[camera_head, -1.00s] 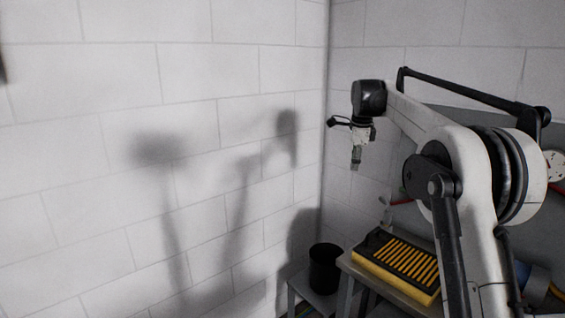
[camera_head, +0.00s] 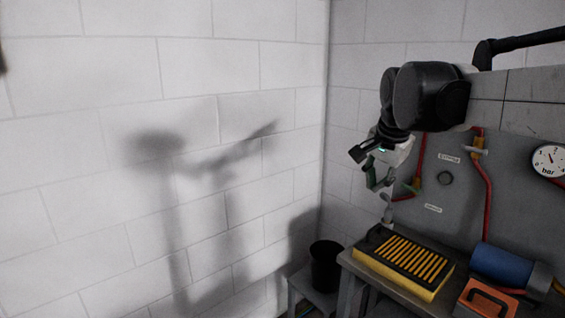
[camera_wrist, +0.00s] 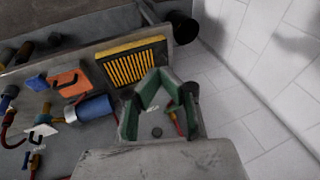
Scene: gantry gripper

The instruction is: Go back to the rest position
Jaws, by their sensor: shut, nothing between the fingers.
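My gripper (camera_head: 379,182), with green fingers on a pale body, hangs at the end of my arm in front of the grey panel, above the bench and apart from it. In the wrist view its green fingers (camera_wrist: 159,76) come together at the tips. It is shut and holds nothing.
A yellow and black slotted filter (camera_head: 404,262) lies on the bench. A black bin (camera_head: 325,266) stands left of it. A blue cylinder (camera_head: 500,265) and an orange box (camera_head: 484,302) are at right. The panel carries red pipes and a gauge (camera_head: 549,160). Space before the left wall is clear.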

